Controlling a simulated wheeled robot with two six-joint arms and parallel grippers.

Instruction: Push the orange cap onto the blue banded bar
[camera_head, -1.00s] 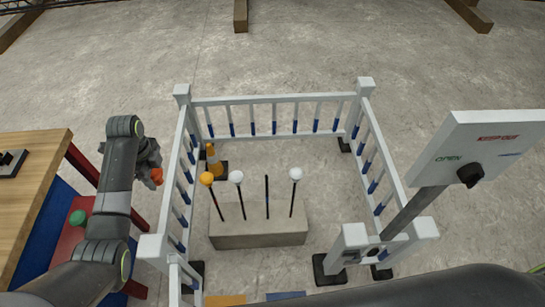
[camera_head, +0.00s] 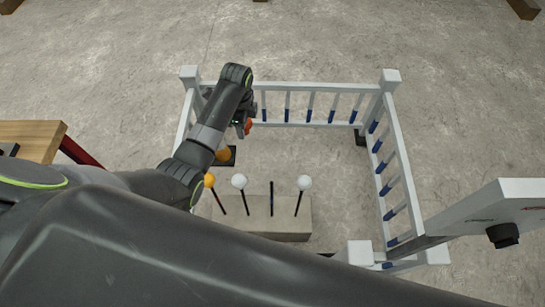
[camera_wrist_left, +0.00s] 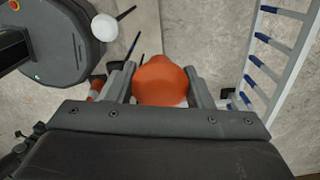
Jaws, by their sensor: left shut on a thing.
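My left gripper (camera_head: 243,126) is shut on the orange cap (camera_head: 249,127), held in the air over the far left part of the fenced area. In the left wrist view the orange cap (camera_wrist_left: 164,80) sits between the two fingers. Several upright dark bars stand in a concrete block (camera_head: 255,228). One bar (camera_head: 272,196) has a bare top; I cannot make out a blue band on it. The others carry a yellow-orange cap (camera_head: 209,180) and two white caps (camera_head: 239,181) (camera_head: 305,183). The held cap is apart from all the bars. My right gripper is not in view.
A white railing (camera_head: 315,88) with blue-banded balusters surrounds the block. A traffic cone (camera_head: 223,155) stands partly hidden behind my left arm. A sign board (camera_head: 490,212) is at the right, and a wooden table (camera_head: 35,138) at the left.

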